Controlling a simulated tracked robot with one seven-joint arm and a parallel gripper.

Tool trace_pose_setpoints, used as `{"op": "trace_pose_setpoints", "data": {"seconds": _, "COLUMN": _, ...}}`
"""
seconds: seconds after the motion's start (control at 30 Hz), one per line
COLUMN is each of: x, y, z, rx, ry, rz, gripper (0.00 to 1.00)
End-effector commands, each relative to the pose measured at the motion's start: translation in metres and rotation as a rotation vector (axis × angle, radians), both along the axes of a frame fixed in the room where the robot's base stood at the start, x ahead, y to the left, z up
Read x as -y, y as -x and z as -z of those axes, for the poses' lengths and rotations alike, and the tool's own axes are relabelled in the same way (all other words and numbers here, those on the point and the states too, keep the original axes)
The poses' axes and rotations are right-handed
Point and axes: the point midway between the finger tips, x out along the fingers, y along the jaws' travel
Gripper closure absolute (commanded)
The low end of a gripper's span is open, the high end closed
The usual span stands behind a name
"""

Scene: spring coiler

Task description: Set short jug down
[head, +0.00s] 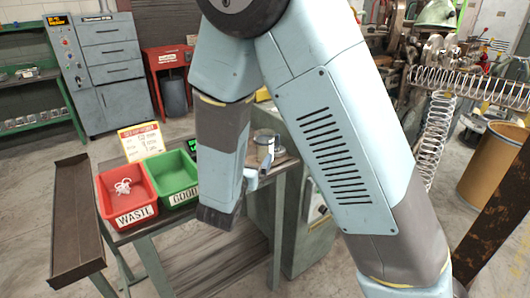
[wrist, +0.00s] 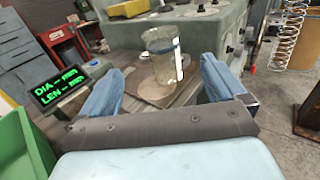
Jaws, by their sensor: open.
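The short jug (wrist: 162,55) is a clear, see-through vessel with a dark band near its top and a pale upright strip on its side. It stands upright on a brown flat pad (wrist: 150,95) on the bench, beyond and between my fingertips in the wrist view. In the head view the jug (head: 264,143) shows just behind my gripper (head: 256,172). My gripper (wrist: 161,72) is open, its two blue fingers spread wide with clear space between each finger and the jug. Nothing is held.
A green display (wrist: 68,85) stands left of the pad. A red waste bin (head: 122,196) with white scraps and a green bin (head: 176,178) sit on the bench's left, with a yellow sign (head: 141,141) behind. A green-grey machine cabinet (head: 308,222) stands at the right.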

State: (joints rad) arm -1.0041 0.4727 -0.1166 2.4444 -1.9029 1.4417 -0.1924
Motion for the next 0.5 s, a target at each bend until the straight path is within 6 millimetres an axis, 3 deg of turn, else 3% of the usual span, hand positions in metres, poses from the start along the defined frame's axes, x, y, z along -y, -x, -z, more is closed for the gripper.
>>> {"op": "trace_pose_setpoints", "data": {"seconds": 0.5, "x": 0.020, "y": -0.070, "z": 0.001, "rx": 0.002, "ry": 0.006, "rz": -0.008, "gripper": 0.03}}
